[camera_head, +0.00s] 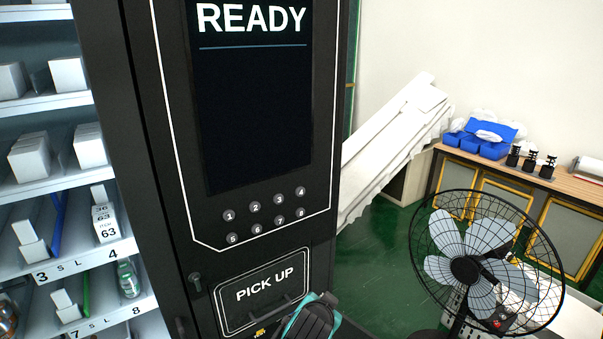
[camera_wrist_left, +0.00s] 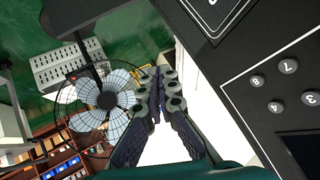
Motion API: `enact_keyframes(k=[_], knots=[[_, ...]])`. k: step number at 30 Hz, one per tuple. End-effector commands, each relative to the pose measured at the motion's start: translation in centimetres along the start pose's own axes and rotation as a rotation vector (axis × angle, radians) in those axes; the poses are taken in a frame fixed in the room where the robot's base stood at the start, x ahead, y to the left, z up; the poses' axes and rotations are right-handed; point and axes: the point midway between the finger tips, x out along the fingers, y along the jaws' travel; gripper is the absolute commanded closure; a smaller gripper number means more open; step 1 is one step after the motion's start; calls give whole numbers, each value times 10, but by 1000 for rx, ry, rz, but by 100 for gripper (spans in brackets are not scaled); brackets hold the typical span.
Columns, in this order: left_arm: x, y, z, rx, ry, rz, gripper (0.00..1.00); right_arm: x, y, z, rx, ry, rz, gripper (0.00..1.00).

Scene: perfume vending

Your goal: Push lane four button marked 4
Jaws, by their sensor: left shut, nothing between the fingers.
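Round grey button 4 (camera_head: 300,191) is at the right end of the upper row of the keypad on the black vending machine front. It also shows in the left wrist view (camera_wrist_left: 276,107), right of my gripper, beside button 8 (camera_wrist_left: 257,81). The display (camera_head: 250,100) above the keypad reads READY. My left gripper (camera_wrist_left: 160,80) is shut and empty, its fingertips together and apart from the keypad. In the head view, a dark and teal part of my arm is at the bottom, in front of the PICK UP door (camera_head: 268,290). My right gripper is not in view.
Shelves with white boxes (camera_head: 30,157) stand left of the machine front. A black fan (camera_head: 466,270) stands at the right on the green floor. A wooden cabinet (camera_head: 560,182) with blue boxes is at the back right. Space directly before the keypad looks clear.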

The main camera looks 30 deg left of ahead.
Motion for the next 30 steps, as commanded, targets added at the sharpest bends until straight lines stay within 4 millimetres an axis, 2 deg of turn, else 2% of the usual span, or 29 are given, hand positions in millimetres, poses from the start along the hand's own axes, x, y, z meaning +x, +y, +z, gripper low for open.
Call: enact_keyframes(k=[1, 3, 6, 9, 12, 15, 30], knots=[[-4, -28, -40, 50, 36, -50, 100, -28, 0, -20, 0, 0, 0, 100], [3, -58, -76, 135, 90, -122, 100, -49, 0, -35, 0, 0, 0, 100], [12, -92, -120, 257, 157, -213, 100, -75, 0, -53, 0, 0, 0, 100], [19, -114, -150, 359, 207, -279, 100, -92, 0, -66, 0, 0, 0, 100], [25, -126, -167, 432, 238, -322, 100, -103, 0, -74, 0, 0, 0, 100], [29, -131, -174, 471, 255, -343, 100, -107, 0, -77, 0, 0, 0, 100], [34, -135, -174, 484, 259, -350, 100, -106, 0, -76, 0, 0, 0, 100]])
